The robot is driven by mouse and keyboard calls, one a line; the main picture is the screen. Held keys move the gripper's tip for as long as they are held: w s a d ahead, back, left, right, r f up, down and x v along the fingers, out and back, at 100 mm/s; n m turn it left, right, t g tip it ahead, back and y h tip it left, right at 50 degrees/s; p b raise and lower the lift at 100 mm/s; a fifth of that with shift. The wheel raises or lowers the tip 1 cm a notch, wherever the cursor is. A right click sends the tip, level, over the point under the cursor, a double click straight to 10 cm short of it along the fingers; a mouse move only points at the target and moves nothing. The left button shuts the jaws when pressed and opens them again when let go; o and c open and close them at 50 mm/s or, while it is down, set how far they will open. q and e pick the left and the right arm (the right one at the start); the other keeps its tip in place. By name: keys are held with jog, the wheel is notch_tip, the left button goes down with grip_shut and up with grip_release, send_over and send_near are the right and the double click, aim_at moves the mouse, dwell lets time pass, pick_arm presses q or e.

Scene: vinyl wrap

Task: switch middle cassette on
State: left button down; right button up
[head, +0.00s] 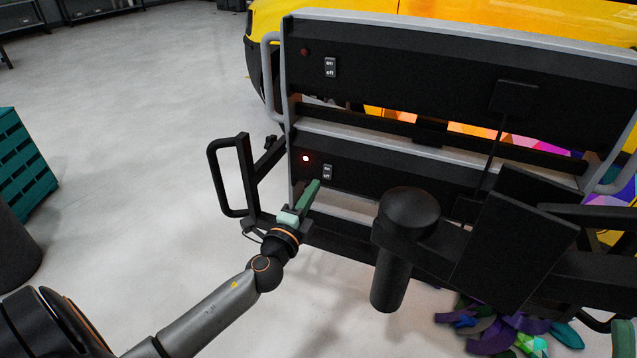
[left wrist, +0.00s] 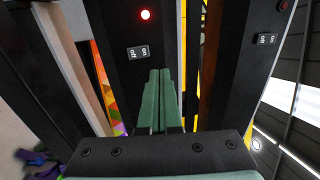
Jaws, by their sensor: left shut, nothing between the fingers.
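The frame holds dark cassettes with grey edges. The upper cassette (head: 420,85) has an on/off switch (head: 330,67) and an unlit lamp (head: 303,52). The cassette below it, apparently the middle one (head: 400,172), has a glowing red lamp (head: 306,158) and an on/off switch (head: 327,172). My left gripper (head: 314,185) is shut and empty, with its green fingers just below and left of that lower switch. In the left wrist view the fingers (left wrist: 160,78) point towards the switch (left wrist: 138,53), below the lit lamp (left wrist: 145,14). Contact is not visible.
A black side handle (head: 226,180) stands left of my left gripper. A dark cylinder (head: 405,230) and flat dark panels (head: 520,225) are to the right. Colourful scraps (head: 510,335) lie below. A yellow vehicle (head: 440,15) is behind.

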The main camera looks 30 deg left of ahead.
pick_arm(q)
jog(key=s, duration=0.3)
jog(key=s+d+r, duration=0.1)
jog(key=s, duration=0.1)
jog(key=shift+s+r, duration=0.1)
jog(key=shift+s, duration=0.2)
pick_arm(e)
jog(key=shift+r, duration=0.3)
